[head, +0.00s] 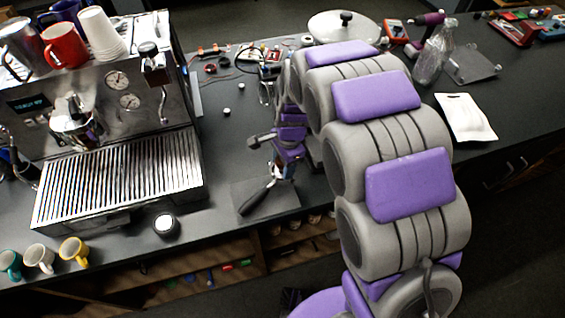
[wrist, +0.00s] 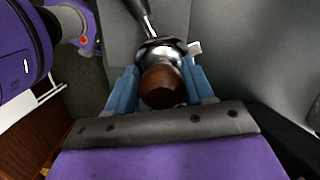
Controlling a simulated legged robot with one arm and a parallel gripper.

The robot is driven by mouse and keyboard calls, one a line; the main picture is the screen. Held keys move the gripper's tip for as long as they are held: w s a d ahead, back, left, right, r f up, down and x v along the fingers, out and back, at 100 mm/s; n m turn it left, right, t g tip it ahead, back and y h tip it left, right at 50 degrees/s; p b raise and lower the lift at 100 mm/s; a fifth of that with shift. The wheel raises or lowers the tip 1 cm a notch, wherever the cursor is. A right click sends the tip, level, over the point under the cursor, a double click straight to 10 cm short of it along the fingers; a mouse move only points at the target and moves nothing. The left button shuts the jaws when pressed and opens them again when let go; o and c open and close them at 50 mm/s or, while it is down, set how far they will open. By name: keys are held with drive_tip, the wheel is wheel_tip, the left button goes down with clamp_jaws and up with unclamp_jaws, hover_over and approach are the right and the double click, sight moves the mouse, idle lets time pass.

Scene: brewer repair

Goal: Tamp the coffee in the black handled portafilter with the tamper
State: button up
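The portafilter lies on a dark mat (head: 285,196) on the counter, its black handle (head: 257,200) pointing toward the front edge. In the wrist view its handle (wrist: 147,22) runs up from the metal head. The tamper (wrist: 162,84) has a brown knob and a shiny metal lower part. It stands over the portafilter head; whether its base is seated in the basket is hidden. My gripper (wrist: 163,88) has its blue fingers on both sides of the knob and appears shut on it. In the head view my gripper (head: 285,170) is low over the mat, partly hidden by my arm.
The espresso machine (head: 110,130) stands left, with cups on top. A small round dark container (head: 166,225) and several mugs (head: 74,251) are near the front edge. A white tray (head: 466,117), a glass bottle (head: 432,58) and tools lie right and behind. Counter between machine and mat is clear.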

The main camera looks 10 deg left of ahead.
drive_tip(key=shift+r, duration=0.3)
idle(0.4)
drive_tip(key=shift+r+p, duration=0.35)
drive_tip(key=shift+r, duration=0.45)
clamp_jaws()
idle(0.4)
drive_tip(key=shift+s+f, duration=0.1)
drive_tip(key=shift+f, duration=0.05)
idle(0.8)
